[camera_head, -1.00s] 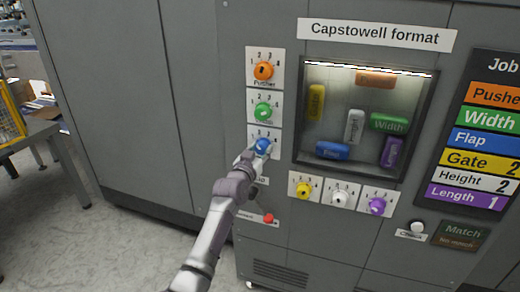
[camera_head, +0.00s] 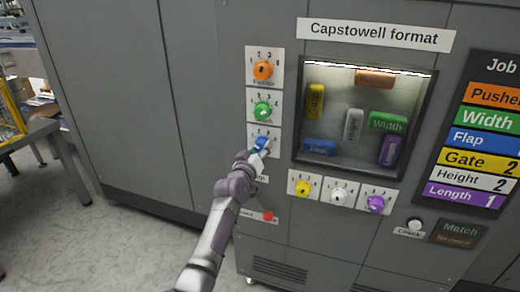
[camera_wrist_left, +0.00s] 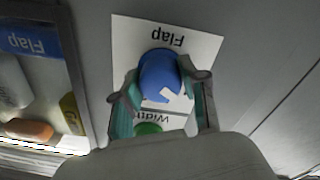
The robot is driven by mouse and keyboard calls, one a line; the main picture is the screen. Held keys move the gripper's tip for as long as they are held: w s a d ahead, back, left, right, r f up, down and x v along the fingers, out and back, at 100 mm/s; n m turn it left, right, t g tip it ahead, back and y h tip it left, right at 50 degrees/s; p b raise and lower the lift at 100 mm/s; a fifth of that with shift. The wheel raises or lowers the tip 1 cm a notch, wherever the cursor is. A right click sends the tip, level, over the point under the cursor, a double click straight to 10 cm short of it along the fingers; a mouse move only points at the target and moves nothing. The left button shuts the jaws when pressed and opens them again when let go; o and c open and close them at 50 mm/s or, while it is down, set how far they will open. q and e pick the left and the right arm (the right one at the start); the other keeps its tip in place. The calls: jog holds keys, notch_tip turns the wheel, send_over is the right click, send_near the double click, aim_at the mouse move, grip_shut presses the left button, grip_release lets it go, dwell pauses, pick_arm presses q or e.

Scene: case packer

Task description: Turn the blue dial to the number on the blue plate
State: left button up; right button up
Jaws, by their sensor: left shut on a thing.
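The blue dial (camera_head: 264,142) sits on a white plate labelled Flap, lowest in the left column of dials. My left gripper (camera_head: 258,149) reaches it from below and covers much of the dial and its numbers. In the left wrist view the gripper's fingers lie on both sides of the blue dial (camera_wrist_left: 158,70) and are shut on it. A white mark shows on the dial's face. The blue Flap plate (camera_head: 470,140) is on the job board at right; its number is cut off by the picture edge. My right gripper is out of view.
An orange dial (camera_head: 263,70) and a green dial (camera_head: 262,109) are above. Yellow (camera_head: 303,188), white (camera_head: 339,194) and purple (camera_head: 375,203) dials are under the window. Inside it, a blue Flap block (camera_head: 320,147) lies at lower left. A red button (camera_head: 268,216) is below.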

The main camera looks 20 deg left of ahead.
pick_arm(q)
jog(key=shift+r, duration=0.45)
jog(key=o, duration=1)
jog(key=shift+w, duration=0.1)
jog(key=shift+c, duration=0.2)
jog(key=shift+o, duration=0.9)
jog(key=shift+w+f, duration=0.1)
jog(key=shift+f, duration=0.25)
jog(key=shift+s+f, duration=0.15)
jog(key=shift+s, duration=0.25)
jog(key=s, duration=1.1)
jog(key=shift+a, duration=0.3)
